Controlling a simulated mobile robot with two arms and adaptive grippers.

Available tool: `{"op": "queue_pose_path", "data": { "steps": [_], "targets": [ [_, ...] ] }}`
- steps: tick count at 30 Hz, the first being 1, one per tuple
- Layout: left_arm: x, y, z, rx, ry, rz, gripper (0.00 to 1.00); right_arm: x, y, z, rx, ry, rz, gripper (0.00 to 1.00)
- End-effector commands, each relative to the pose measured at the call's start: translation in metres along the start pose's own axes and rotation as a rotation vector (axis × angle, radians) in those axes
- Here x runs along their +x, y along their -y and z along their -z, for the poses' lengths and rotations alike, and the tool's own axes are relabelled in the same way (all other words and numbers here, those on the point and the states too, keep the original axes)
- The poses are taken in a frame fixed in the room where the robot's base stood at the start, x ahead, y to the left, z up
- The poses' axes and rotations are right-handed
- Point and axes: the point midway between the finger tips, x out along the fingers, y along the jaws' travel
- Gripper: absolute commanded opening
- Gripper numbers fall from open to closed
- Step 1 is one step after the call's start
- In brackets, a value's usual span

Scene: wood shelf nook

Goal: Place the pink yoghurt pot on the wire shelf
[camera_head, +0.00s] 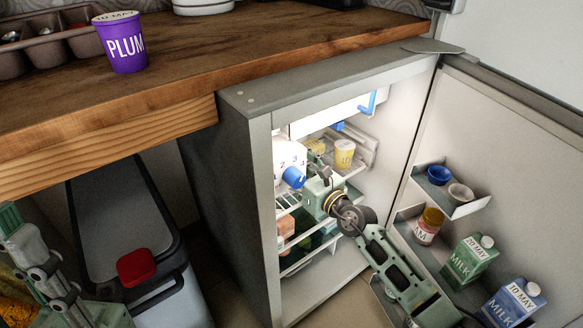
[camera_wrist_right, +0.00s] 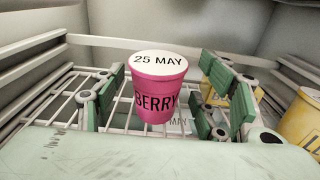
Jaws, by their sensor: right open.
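The pink yoghurt pot (camera_wrist_right: 158,92), marked BERRY with a white 25 MAY lid, is upright at the wire shelf (camera_wrist_right: 62,110) inside the fridge. It appears to stand on the wires. My right gripper (camera_wrist_right: 168,92) is open, with green finger pads on both sides of the pot and a visible gap on each side. In the head view my right arm reaches into the fridge; the pot is not discernible there and the right fingers are largely obscured. Part of my left gripper (camera_head: 35,262) shows at the lower left; its opening is unclear.
A yellow pot (camera_head: 344,154) stands on the fridge shelf to the right, close by in the wrist view. A white box with a blue dial (camera_head: 293,177) is at the left. The open door holds milk cartons (camera_head: 470,261) and jars. A purple PLUM pot (camera_head: 122,45) stands on the counter.

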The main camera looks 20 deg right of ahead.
Motion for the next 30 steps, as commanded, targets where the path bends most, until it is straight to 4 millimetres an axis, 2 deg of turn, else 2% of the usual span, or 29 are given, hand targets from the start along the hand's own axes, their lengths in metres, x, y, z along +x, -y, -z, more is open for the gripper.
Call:
{"op": "queue_pose_path", "data": {
  "steps": [4, 7, 14, 21, 25, 30],
  "targets": [
    [0.004, 0.000, 0.001, 0.000, 0.000, 0.000, 0.27, -0.001, 0.000, -0.005, 0.000, 0.000, 0.000, 0.65],
    [0.008, 0.000, 0.002, 0.000, 0.000, 0.000, 0.27, -0.013, 0.000, -0.003, 0.000, -0.003, 0.000, 0.65],
    [0.021, 0.000, 0.004, 0.000, -0.001, 0.000, 0.27, -0.061, 0.000, -0.004, -0.002, -0.005, -0.001, 0.65],
    [0.023, 0.000, 0.005, 0.000, -0.002, 0.000, 0.27, -0.103, 0.000, -0.002, -0.002, -0.003, 0.000, 0.65],
    [0.024, 0.000, 0.005, 0.001, -0.002, 0.000, 0.27, -0.115, 0.000, -0.002, -0.001, -0.001, 0.000, 0.65],
    [0.024, 0.000, 0.005, 0.001, -0.002, 0.000, 0.27, -0.120, 0.000, -0.003, 0.000, 0.000, 0.000, 0.65]
  ]
}}
